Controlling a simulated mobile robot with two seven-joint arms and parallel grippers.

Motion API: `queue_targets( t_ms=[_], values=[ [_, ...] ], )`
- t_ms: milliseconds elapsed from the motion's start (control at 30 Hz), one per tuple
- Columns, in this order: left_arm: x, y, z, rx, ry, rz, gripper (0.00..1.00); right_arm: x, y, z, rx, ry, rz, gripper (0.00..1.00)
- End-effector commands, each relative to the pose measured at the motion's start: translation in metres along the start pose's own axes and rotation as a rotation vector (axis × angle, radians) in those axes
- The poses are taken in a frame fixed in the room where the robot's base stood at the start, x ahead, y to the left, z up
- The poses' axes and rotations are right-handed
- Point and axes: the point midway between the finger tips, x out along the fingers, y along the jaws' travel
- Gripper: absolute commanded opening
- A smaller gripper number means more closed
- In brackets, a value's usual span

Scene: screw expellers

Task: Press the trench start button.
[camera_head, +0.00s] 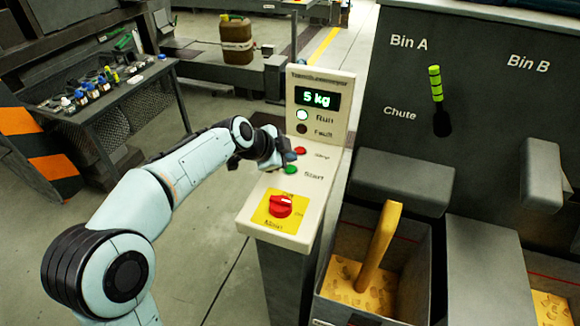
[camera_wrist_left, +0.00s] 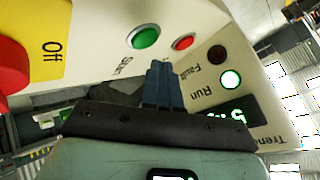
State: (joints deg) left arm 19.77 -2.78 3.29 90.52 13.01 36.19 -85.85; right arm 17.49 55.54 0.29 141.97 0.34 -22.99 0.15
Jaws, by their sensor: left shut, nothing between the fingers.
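The trench control panel (camera_head: 258,195) is a cream console with an upright display. Its green Start button (camera_head: 291,170) sits on the sloped face, with a red button (camera_head: 300,150) behind it. In the left wrist view the green button (camera_wrist_left: 146,37) and red button (camera_wrist_left: 183,42) are both clear. My left gripper (camera_head: 287,157) is shut and empty, over the panel close to the two buttons. In the left wrist view its blue fingertips (camera_wrist_left: 158,68) point toward the green button, with a small gap visible. My right gripper is not in view.
A red rotary switch (camera_head: 281,206) on a yellow plate sits at the panel's near end. The display (camera_head: 317,98) reads 5 kg, and the Run light (camera_head: 302,115) is lit. A cluttered workbench (camera_head: 110,93) is left.

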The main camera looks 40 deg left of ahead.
Motion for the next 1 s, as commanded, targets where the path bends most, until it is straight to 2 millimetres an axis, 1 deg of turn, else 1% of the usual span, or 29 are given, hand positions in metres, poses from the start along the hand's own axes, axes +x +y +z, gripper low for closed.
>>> queue_targets(
  t_ms=[33, 100, 400, 1000],
  values=[
    [-0.006, -0.004, -0.004, 0.001, 0.001, -0.002, 0.0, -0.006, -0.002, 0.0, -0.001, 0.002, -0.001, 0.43],
    [-0.011, -0.008, -0.008, 0.001, 0.002, -0.001, 0.0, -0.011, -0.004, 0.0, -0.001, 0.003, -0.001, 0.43],
    [-0.029, -0.022, -0.021, 0.0, 0.0, -0.001, 0.0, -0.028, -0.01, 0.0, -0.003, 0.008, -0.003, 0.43],
    [-0.029, -0.021, -0.021, 0.0, 0.0, 0.0, 0.0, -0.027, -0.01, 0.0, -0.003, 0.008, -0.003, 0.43]
  ],
)
